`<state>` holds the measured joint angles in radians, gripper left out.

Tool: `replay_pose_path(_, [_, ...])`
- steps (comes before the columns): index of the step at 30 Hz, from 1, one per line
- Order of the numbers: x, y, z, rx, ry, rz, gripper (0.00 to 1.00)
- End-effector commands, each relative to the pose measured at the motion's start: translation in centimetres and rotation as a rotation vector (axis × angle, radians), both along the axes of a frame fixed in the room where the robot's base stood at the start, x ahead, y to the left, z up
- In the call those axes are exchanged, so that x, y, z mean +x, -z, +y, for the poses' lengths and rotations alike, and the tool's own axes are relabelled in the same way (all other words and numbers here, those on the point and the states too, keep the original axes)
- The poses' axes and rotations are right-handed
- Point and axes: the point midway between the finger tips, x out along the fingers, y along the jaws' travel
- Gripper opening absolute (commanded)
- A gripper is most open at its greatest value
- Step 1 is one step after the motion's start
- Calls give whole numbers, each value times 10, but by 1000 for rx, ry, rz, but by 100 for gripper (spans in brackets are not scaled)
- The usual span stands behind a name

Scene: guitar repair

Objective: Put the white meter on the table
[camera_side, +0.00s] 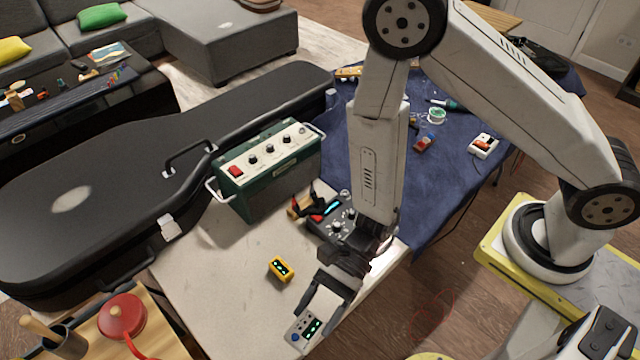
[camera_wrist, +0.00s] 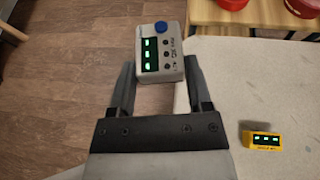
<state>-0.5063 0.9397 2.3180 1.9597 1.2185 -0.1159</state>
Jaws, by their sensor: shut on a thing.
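The white meter (camera_side: 303,332) is a small box with a dark display with green digits and a blue knob. My gripper (camera_side: 331,306) is shut on it near the front edge of the pale table (camera_side: 215,285). In the wrist view the meter (camera_wrist: 161,54) sits between the two fingers of my gripper (camera_wrist: 158,75). There, wooden floor shows behind its left part and the table edge lies just to its right. I cannot tell how high the meter is above the table top.
A yellow meter (camera_side: 280,269) stands on the table, also in the wrist view (camera_wrist: 265,140). A green amplifier box (camera_side: 268,168), a black device with knobs (camera_side: 333,222) and a black guitar case (camera_side: 90,205) are behind. A red pot (camera_side: 121,316) is at the front left. The table's front middle is clear.

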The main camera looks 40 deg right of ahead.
Motion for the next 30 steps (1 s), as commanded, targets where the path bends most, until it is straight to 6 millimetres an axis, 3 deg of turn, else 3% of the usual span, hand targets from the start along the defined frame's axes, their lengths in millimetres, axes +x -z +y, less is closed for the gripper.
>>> replay_pose_path(9, [17, 9, -1, 1, 148, 0, 0])
replay_pose_path(19, [22, 11, 1, 2, 160, -1, 0])
replay_pose_path(30, [52, 29, 27, 2, 158, -2, 0])
